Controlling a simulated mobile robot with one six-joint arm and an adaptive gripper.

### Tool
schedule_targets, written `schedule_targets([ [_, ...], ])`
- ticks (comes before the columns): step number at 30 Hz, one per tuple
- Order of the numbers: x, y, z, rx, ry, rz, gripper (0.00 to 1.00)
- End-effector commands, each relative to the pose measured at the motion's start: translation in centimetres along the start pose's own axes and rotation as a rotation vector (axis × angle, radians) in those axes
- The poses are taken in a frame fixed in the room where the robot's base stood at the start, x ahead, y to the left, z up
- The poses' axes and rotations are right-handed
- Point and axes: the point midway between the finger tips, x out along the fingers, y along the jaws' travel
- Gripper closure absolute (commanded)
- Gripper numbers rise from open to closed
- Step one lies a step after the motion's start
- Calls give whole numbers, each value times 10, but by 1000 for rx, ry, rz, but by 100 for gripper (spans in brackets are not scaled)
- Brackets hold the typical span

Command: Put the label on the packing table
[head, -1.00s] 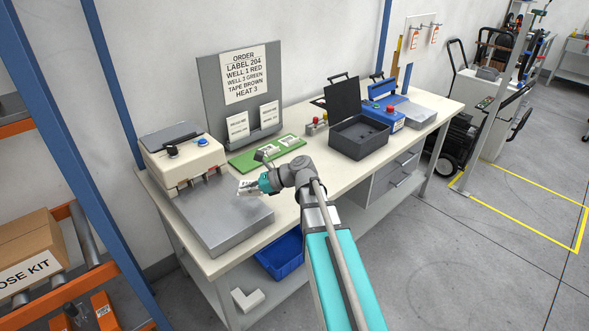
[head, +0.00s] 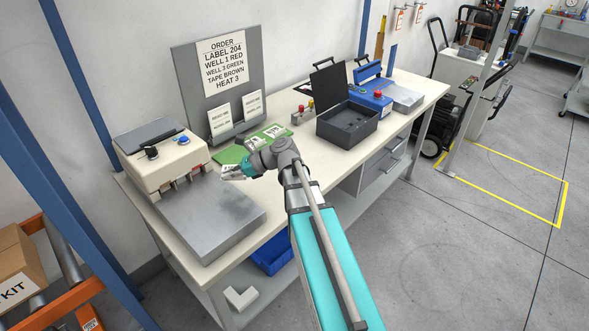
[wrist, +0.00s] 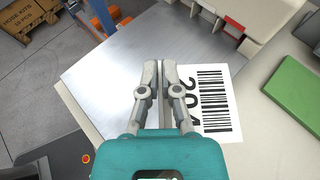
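The white label (wrist: 212,105), with a barcode and "204", shows in the wrist view beside and partly behind the right finger of my gripper (wrist: 162,65). The fingers are almost together, and the label appears held at them, though the contact itself is hidden. In the head view the label (head: 232,172) is at the tip of my gripper (head: 243,170), above the back right edge of the grey metal plate (head: 212,222). The packing table (head: 300,172) is the long cream-topped bench under these things.
A cream machine (head: 160,155) with knobs stands behind the plate. A green board (head: 232,155) with white cards lies right of it, before the order stand (head: 187,85). An open dark box (head: 347,125) stands farther right. Bare tabletop lies between my arm and that box.

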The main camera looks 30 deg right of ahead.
Motion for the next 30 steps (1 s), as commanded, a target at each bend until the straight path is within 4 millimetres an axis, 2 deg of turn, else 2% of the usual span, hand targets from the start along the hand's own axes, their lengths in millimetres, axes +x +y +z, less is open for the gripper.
schedule_targets([
  [8, -2, -2, -1, 7, 1, -15, 100],
  [14, -27, -16, -14, 45, 7, -107, 100],
  [20, -75, -39, -37, 117, 11, -274, 100],
  [30, -176, -70, -83, 248, 9, -598, 100],
])
